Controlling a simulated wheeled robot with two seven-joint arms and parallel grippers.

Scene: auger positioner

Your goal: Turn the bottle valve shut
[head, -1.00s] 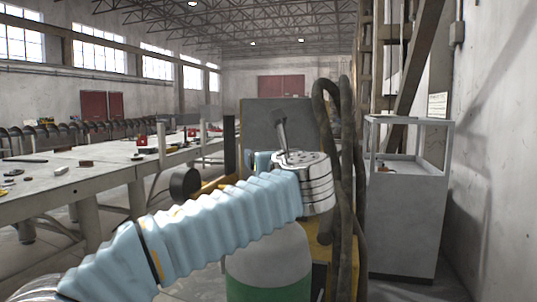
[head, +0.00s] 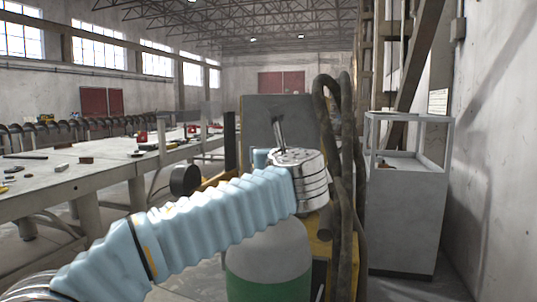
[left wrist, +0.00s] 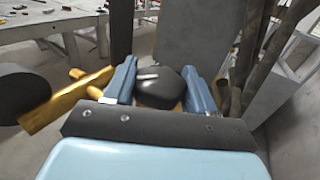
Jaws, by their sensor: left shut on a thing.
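The gas bottle (head: 268,262), pale on top with a green band, stands upright in front of me in the head view. My left arm reaches across above it. The bottle valve (left wrist: 160,90) shows in the left wrist view as a dark, rounded knob with a pale mark on top. My left gripper (left wrist: 163,80) has one blue finger on each side of it and is shut on it. In the head view my wrist hides the valve and most of the fingers. My right gripper is in neither view.
Dark thick hoses (head: 340,150) hang just right of my wrist. A grey panel (head: 262,112) stands behind it. A long workbench (head: 60,185) with small items runs along the left, and a grey cabinet (head: 405,225) stands at the right.

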